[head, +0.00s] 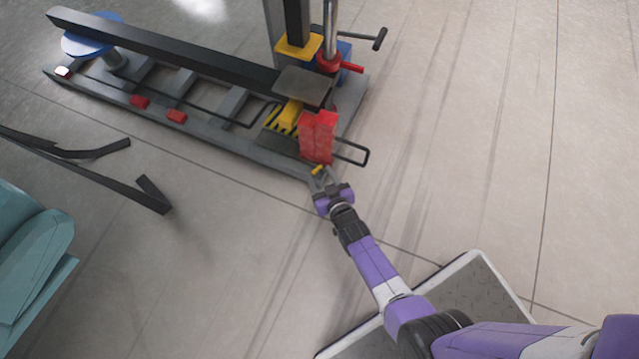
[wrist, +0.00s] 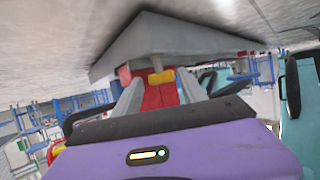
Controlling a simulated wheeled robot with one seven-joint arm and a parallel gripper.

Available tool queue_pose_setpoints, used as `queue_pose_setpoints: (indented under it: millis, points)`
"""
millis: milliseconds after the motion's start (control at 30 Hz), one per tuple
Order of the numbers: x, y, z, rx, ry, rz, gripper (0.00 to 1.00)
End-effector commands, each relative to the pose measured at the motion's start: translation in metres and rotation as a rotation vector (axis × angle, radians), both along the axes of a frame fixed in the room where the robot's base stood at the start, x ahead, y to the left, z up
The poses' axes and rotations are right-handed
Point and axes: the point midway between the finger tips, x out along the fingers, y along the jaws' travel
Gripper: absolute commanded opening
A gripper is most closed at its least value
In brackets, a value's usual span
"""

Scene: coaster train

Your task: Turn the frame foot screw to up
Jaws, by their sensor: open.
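The frame foot screw appears to be the small yellow piece (head: 317,170) at the near right corner of the dark grey frame (head: 270,160), below a red block (head: 318,137). In the wrist view the yellow piece (wrist: 162,77) shows between the two grey fingers, under a grey plate of the frame (wrist: 170,38), with red behind it. My gripper (head: 323,176) is open at that corner, its fingers to either side of the yellow piece. I cannot tell whether the fingers touch it.
A black wire handle (head: 352,152) sticks out right of the red block. A post with a red clamp (head: 329,62) and a crank handle (head: 380,39) rises behind. Black bent straps (head: 100,170) and a teal seat (head: 30,245) are at left. The floor to the right is clear.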

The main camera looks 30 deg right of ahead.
Motion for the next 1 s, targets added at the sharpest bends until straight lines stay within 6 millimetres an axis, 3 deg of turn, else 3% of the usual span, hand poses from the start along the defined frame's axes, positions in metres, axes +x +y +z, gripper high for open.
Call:
queue_pose_setpoints:
  millis: [467, 767, 1000]
  points:
    - [0.004, 0.003, 0.002, 0.001, -0.002, -0.097, 0.49]
    - [-0.019, 0.011, 0.016, 0.001, -0.001, -0.09, 0.49]
    - [-0.048, 0.018, 0.03, 0.001, 0.0, -0.09, 0.49]
